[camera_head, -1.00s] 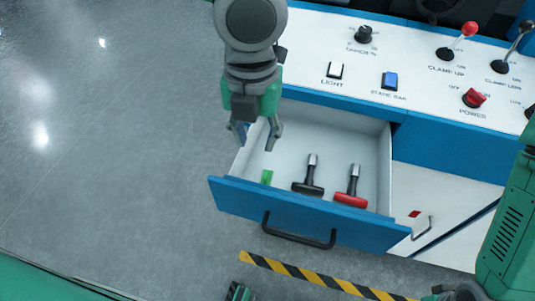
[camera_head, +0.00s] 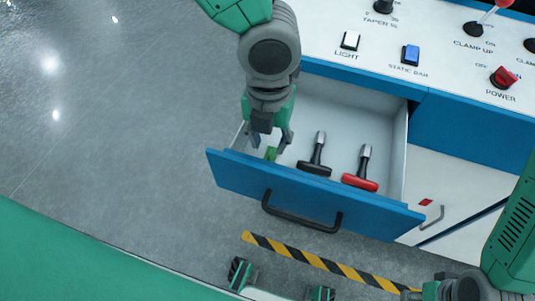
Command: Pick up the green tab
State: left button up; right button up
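The green tab (camera_head: 270,154) is a small upright piece inside the open drawer, near its left front corner. My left gripper (camera_head: 270,142) reaches down into the drawer at the tab. Its two fingers are spread, one on each side of the tab; I cannot tell whether they touch it. Part of the tab is hidden by the gripper. My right gripper (camera_head: 413,294) shows only partly at the bottom edge, outside the drawer, and its finger opening is not clear.
The open drawer (camera_head: 300,192) has a blue front and black handle. A black-handled tool (camera_head: 315,166) and a red-handled tool (camera_head: 360,181) lie right of the tab. The white control panel (camera_head: 440,65) with switches is behind. Yellow-black tape (camera_head: 310,260) marks the floor.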

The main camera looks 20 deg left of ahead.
aim_at(271, 152)
pick_arm(q)
jog(key=f, duration=0.1)
jog(key=d+f+b, duration=0.1)
jog(key=f, duration=0.1)
jog(key=shift+f, duration=0.2)
jog(key=shift+a, duration=0.6)
grip_shut()
